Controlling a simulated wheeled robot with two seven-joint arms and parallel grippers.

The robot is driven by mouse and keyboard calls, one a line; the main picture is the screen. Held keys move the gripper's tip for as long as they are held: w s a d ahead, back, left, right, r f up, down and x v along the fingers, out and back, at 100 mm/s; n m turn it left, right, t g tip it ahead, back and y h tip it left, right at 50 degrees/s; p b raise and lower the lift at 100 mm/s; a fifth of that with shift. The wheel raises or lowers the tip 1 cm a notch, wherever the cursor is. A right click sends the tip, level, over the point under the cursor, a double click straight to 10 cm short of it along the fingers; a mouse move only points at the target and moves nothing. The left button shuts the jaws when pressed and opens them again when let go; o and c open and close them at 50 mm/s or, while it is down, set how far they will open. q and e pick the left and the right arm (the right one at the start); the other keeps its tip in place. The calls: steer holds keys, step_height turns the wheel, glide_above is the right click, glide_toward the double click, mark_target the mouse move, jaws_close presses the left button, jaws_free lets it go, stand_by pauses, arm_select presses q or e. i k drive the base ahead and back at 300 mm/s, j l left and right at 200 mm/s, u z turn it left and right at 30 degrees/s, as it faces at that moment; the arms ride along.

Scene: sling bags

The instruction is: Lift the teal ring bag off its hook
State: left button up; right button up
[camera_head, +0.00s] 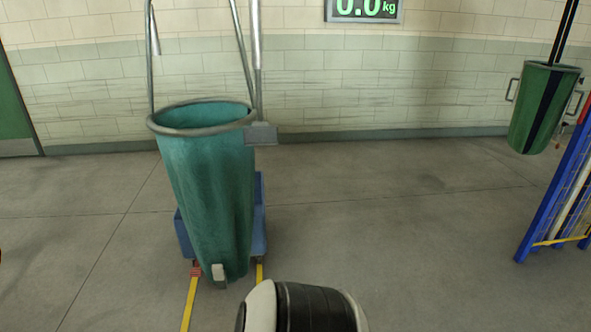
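The teal ring bag (207,190) hangs upright left of the middle, with a round grey ring (203,118) at its open mouth. Metal bars rise above the ring and run out of the top of the picture. A grey block (260,134) sits beside the ring on the right. The hook is not visible. Neither of my grippers is in view. A rounded black and white part, apparently mine, shows at the bottom middle.
A blue cart (260,222) stands behind the bag, with yellow strips (190,302) below. A green bag with a black stripe (538,108) hangs at the right, near a blue and yellow rack (553,190). A scale display (363,10) reads 0.0 kg. The middle floor is clear.

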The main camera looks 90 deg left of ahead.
mark_target(209, 169)
steer(key=u, duration=3.3)
